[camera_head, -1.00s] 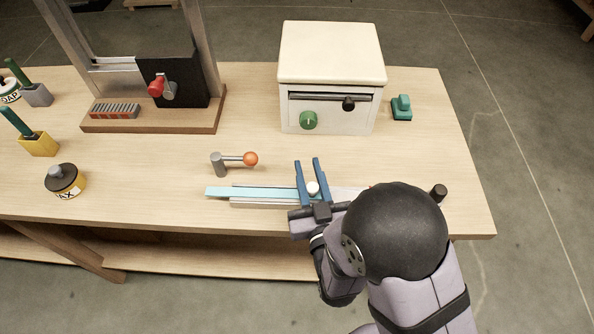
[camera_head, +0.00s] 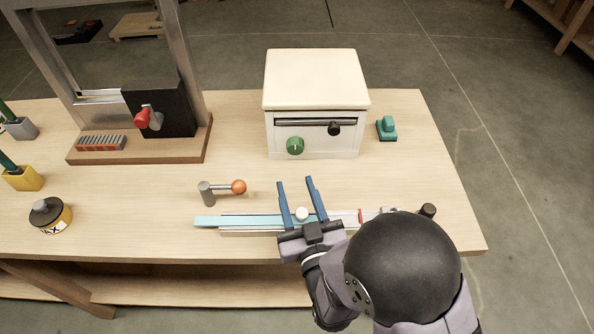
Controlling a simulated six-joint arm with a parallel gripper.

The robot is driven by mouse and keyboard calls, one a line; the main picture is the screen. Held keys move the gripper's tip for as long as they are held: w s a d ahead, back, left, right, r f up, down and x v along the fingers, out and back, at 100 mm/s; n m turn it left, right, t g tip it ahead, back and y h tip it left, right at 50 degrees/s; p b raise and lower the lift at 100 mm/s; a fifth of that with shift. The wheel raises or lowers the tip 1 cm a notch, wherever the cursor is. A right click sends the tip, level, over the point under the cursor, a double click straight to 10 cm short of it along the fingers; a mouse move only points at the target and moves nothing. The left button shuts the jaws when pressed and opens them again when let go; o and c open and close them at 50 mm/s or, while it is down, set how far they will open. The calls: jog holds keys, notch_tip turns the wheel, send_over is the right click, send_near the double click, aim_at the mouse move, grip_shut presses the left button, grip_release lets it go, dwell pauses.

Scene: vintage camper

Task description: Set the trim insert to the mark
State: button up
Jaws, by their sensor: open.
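A long, narrow slide lies along the table's front edge, with a grey rail (camera_head: 250,230) and a light blue strip (camera_head: 235,221) at its left. The strip's left end sticks out past the rail. I take the strip with its round white knob (camera_head: 302,213) as the trim insert. A thin red line (camera_head: 360,216), likely the mark, stands to the right of the knob, with a gap between. My gripper (camera_head: 296,182) is open, its two blue fingers on either side of the knob and apart from it. My wrist hides part of the rail's front.
A grey post with an orange-balled lever (camera_head: 238,187) stands just behind the strip. A white box with a green dial (camera_head: 295,146) is farther back, with a teal object (camera_head: 387,128) at its right. A black knob (camera_head: 428,210) is at the right end. A tin (camera_head: 50,215) stands left.

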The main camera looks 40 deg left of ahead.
aim_at(301, 218)
notch_tip(301, 218, up, 8)
dwell(0.5)
jog(key=shift+f, duration=0.1)
jog(key=f+m+t+h+b, duration=0.1)
jog(key=f, duration=0.1)
jog(key=s+d+f+m+t+b, duration=0.1)
jog(key=f+b, duration=0.1)
jog(key=s+f+m+t+h+b, duration=0.1)
jog(key=b, duration=0.1)
jog(key=shift+s+d+f+h, duration=0.2)
jog(key=shift+d+f+h, duration=0.1)
jog(key=shift+f, duration=0.1)
jog(key=d+f+t+h+b, duration=0.1)
jog(key=s+d+f+m+h+b, duration=0.1)
jog(key=f, duration=0.1)
jog(key=s+d+f+m+t+h+b, duration=0.1)
jog(key=shift+s+d+f+t, duration=0.15)
jog(key=shift+s+d+t, duration=0.05)
jog(key=shift+d+t, duration=0.1)
jog(key=shift+w+a, duration=0.1)
